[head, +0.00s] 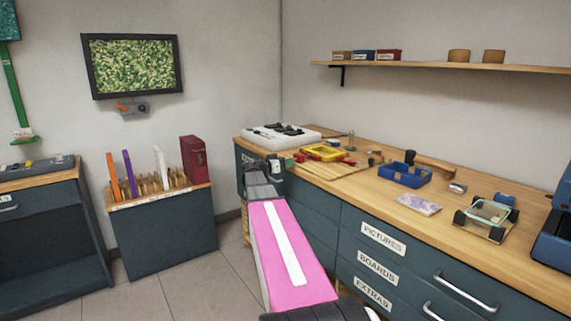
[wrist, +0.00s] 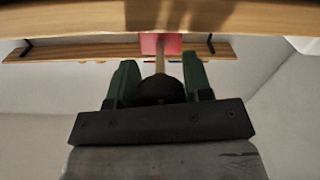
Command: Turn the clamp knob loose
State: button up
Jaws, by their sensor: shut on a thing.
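The clamp knob (wrist: 160,91) is dark and round in the wrist view, between the green fingers of my gripper (wrist: 160,82). The fingers are shut on its sides. A thin pale spindle (wrist: 160,62) runs from the knob to a red pad or clamp part (wrist: 170,44) by the wooden edge (wrist: 160,16) above. In the head view my gripper (head: 275,168) is at the front edge of the workbench (head: 330,186), near its far left corner. My pink arm hides part of the bench front there, and the knob cannot be made out in that view.
A wall shelf (head: 440,66) runs above. A cabinet with upright boards (head: 160,240) stands left; floor between is clear.

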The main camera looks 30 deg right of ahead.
jog(key=n, duration=0.4)
jog(key=shift+n, duration=0.3)
jog(key=n, duration=0.4)
jog(key=shift+s+n, duration=0.1)
jog(key=shift+n, duration=0.2)
jog(key=n, duration=0.9)
jog(key=shift+r, duration=0.1)
jog(key=n, duration=0.4)
jog(key=shift+n, duration=0.3)
jog(key=n, duration=0.4)
jog(key=shift+n, duration=0.3)
jog(key=n, duration=0.8)
jog(key=shift+n, duration=0.4)
